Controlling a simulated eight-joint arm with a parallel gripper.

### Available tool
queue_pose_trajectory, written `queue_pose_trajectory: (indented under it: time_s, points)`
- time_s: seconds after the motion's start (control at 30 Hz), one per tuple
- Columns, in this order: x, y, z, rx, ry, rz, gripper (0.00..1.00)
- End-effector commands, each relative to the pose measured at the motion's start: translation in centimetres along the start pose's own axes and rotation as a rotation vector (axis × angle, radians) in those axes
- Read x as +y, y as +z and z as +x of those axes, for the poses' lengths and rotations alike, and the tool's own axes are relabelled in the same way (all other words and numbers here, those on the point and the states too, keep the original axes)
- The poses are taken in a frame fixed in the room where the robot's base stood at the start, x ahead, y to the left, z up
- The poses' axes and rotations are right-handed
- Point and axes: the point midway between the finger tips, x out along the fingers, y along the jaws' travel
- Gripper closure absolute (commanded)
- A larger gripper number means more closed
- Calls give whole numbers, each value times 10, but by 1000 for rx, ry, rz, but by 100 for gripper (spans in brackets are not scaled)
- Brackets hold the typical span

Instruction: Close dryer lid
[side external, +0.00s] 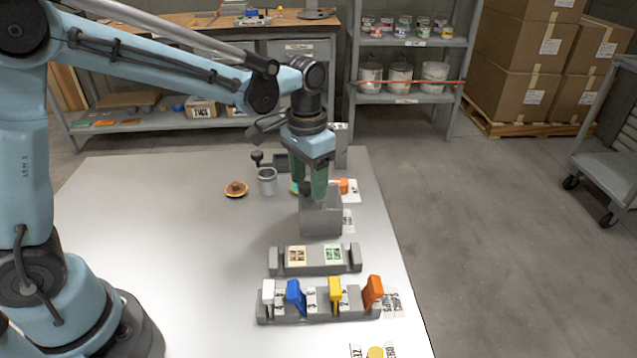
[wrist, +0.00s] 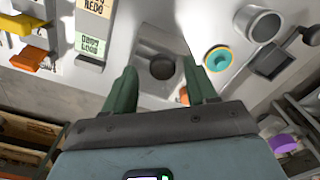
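My gripper (side external: 308,190) is open and empty, pointing down above the table. In the wrist view its two green fingers (wrist: 160,88) stand clearly apart. A grey block (side external: 320,222) stands just below and in front of the fingers. In the wrist view the block (wrist: 143,50) has a dark round recess or disc (wrist: 162,66) in its top. The box also shows in the wrist view (wrist: 270,62). I cannot tell which of these is the dryer or its lid.
A grey cup (side external: 267,182) and a round yellow-brown piece (side external: 236,190) stand left of my gripper. A rack with two cards (side external: 315,268) and a rack with coloured clips (side external: 318,308) lie in front. The table's left half (side external: 150,220) is clear.

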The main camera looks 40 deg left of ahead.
Motion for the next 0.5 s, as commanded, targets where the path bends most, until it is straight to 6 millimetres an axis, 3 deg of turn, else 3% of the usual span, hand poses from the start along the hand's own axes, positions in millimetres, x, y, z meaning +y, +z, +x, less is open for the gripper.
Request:
queue_pose_trajectory:
  time_s: [0.27,0.5]
  points:
    - [-1,1,-3,-2,-1,-2,43]
    - [-1,1,-33,-3,-1,-2,43]
